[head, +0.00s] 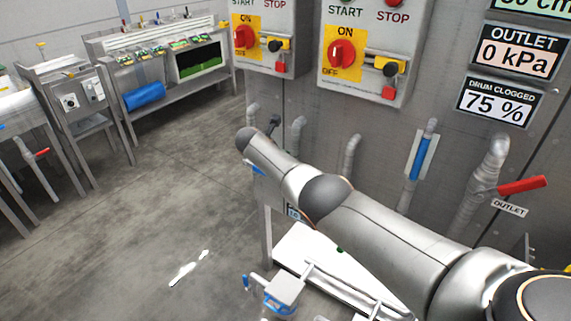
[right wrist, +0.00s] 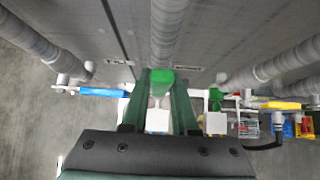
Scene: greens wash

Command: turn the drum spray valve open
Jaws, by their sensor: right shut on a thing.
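In the right wrist view a green valve handle (right wrist: 159,76) shows at the foot of a grey pipe (right wrist: 165,35). I cannot read a label that names it as the drum spray valve. My right gripper (right wrist: 160,84) has its two green fingers on either side of this handle and is shut on it. In the head view my right arm reaches across from the lower right toward the panel, and the handle and fingers cannot be made out there. My left gripper is in neither view.
A blue handle (right wrist: 103,91) sits left of the fingers. In the head view a red lever (head: 522,186) is by the OUTLET label, and a blue valve handle (head: 420,158) is on the panel. A display (head: 495,102) reads drum clogged 75 %. The floor at left is mostly clear.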

